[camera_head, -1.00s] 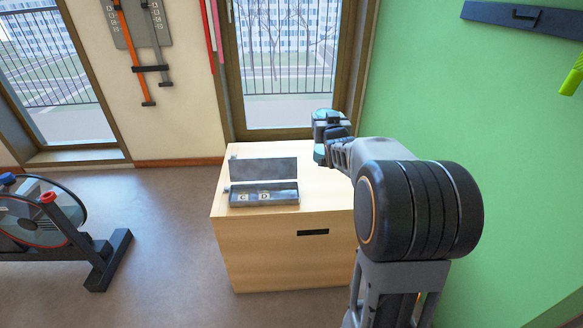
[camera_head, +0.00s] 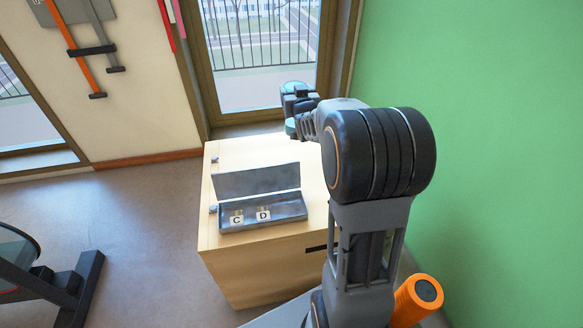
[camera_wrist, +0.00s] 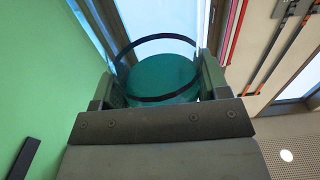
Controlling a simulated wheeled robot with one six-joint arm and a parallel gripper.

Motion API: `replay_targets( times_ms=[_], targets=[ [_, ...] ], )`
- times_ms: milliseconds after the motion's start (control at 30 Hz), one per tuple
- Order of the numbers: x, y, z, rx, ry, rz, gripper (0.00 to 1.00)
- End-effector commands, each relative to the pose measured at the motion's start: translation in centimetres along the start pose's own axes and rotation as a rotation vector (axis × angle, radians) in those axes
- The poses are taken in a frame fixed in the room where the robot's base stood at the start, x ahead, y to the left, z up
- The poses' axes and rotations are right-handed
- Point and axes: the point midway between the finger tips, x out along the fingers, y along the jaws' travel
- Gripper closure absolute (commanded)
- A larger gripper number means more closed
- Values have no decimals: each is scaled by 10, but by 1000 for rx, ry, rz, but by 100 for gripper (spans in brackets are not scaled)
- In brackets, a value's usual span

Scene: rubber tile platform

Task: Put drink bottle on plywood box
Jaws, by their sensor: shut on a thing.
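The plywood box (camera_head: 228,272) stands ahead, in front of the window, its pale top facing up. My gripper (camera_wrist: 158,84) is shut on the teal drink bottle (camera_wrist: 165,76), with one finger on each side in the wrist view. In the head view, my gripper (camera_head: 303,107) and parts of the bottle (camera_head: 291,127) show at the box's far right edge. The bottle appears raised, but its gap to the box top cannot be judged. Much of the bottle is hidden by the gripper.
An open grey case (camera_head: 290,211) with blocks marked C and D lies on the box's front part. An orange roller (camera_head: 408,300) is at lower right. The green wall (camera_head: 480,130) is close on the right. The box's back left top is mostly clear.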

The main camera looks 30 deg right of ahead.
Motion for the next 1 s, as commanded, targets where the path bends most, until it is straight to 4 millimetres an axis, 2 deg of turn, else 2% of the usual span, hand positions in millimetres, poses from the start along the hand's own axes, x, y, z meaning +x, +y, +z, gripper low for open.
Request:
replay_targets(
  times_ms=[133, 233, 567, 733, 1000],
  targets=[
    [2, 3, 20, -1, 0, 0, 75],
    [8, 16, 30, -1, -1, 4, 75],
    [46, 87, 68, 0, -1, 7, 75],
    [56, 105, 95, 0, -1, 5, 75],
    [63, 118, 110, 0, 2, 4, 75]
  ],
)
